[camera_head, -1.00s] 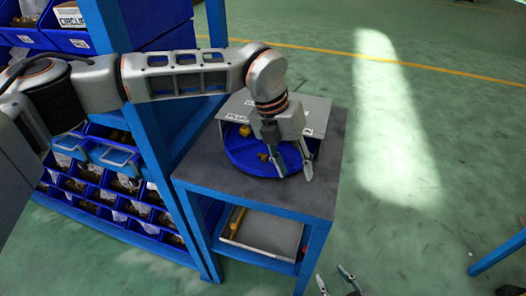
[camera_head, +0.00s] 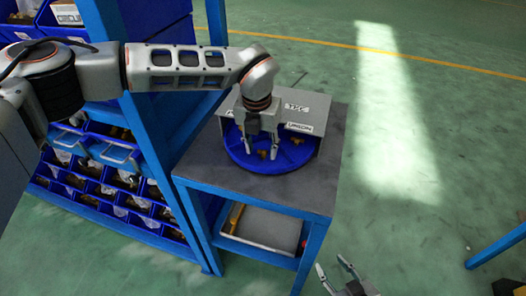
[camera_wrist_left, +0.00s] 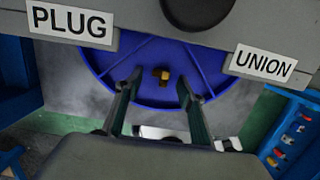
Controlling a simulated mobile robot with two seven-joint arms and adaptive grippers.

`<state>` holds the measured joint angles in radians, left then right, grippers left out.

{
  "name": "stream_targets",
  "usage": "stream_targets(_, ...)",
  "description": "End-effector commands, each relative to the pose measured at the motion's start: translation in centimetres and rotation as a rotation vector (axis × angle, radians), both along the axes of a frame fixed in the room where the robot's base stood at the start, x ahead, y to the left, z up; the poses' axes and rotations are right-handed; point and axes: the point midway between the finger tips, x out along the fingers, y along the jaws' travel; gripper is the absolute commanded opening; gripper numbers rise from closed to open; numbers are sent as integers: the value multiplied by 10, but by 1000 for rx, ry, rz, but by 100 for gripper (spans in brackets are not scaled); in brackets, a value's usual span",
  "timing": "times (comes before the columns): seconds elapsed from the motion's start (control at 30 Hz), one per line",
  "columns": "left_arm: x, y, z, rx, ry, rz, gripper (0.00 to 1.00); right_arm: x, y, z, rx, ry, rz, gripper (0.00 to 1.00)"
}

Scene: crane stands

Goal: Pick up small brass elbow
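A small brass fitting (camera_wrist_left: 162,74) lies in the round blue tray (camera_wrist_left: 110,65), between and beyond my left fingertips (camera_wrist_left: 158,82) in the left wrist view. Its exact shape is too small to be sure of. In the head view a brass piece (camera_head: 262,154) shows between the fingers of my left gripper (camera_head: 261,153), which point down over the blue tray (camera_head: 237,158). The left gripper is open and empty. My right gripper (camera_head: 333,268) is open and empty at the bottom of the head view, away from the table.
A grey box (camera_head: 312,106) with labels, PLUG and UNION among them, stands at the back of the tray, close to my left gripper. The dark table (camera_head: 305,188) has a lower shelf (camera_head: 262,229). A blue rack with part bins (camera_head: 120,182) stands at left.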

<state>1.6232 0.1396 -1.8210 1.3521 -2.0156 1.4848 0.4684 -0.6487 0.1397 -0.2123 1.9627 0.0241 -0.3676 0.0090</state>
Motion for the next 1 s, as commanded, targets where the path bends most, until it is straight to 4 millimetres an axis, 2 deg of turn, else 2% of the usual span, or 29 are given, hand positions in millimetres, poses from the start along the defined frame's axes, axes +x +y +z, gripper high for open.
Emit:
stream_targets(0.27,1,0,-4,-1,-1,-1,39,0,0,0,0,0,0,40)
stream_targets(0.4,0,0,-3,-1,-1,-1,3,0,0,0,0,1,0,40)
stream_targets(0.43,0,0,-3,0,-1,-1,0,0,0,0,0,1,0,40)
stream_targets(0.8,1,0,-1,-1,-1,-1,0,0,0,0,0,1,0,40)
stream_targets(1.0,2,0,14,-1,-4,0,0,-1,0,-3,0,2,1,40)
